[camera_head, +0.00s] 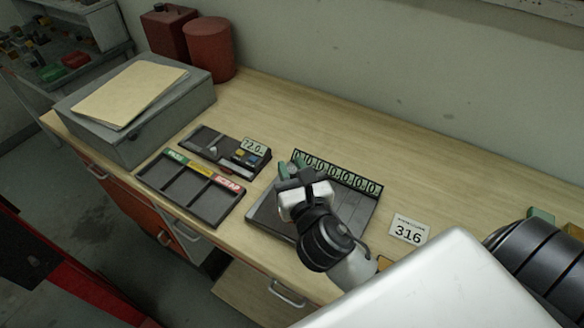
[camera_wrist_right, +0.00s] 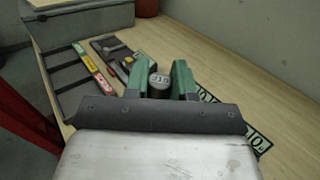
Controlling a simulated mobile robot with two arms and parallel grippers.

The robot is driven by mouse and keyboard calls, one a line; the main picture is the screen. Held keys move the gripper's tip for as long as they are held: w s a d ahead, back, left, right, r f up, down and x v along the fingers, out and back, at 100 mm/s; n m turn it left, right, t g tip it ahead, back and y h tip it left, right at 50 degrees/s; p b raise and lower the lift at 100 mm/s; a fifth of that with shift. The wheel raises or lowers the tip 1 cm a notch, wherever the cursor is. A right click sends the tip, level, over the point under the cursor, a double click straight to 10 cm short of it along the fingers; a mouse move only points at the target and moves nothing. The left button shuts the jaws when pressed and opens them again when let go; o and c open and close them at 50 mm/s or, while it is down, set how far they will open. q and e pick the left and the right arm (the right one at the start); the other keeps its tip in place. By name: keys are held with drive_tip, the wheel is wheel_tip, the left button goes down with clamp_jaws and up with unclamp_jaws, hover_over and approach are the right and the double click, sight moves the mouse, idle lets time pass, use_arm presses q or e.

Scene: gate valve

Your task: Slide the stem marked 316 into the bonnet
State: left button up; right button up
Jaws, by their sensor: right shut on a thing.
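My right gripper (camera_head: 291,170) is over the left end of the dark slotted tray (camera_head: 350,207). In the wrist view its green fingers (camera_wrist_right: 160,82) are shut on a dark round-ended stem (camera_wrist_right: 159,79). The stem's pale end face carries a small mark that looks like 316 upside down. The stem is mostly hidden by the gripper in the head view. A card (camera_head: 408,230) reading 316 lies on the bench to the right of the tray. I cannot make out the bonnet in either view. My left gripper is not in view.
A tray (camera_head: 190,213) with green, yellow and red labels and a gauge unit (camera_head: 213,143) reading 72.0 lie left of the gripper. A grey box (camera_head: 150,133) with a folder and red cans (camera_head: 210,50) stand farther left. The bench's back strip is clear.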

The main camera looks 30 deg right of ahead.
drive_tip(key=shift+f+b, duration=1.65)
drive_tip(key=shift+f, duration=0.8)
idle(1.7)
drive_tip(key=o, duration=1)
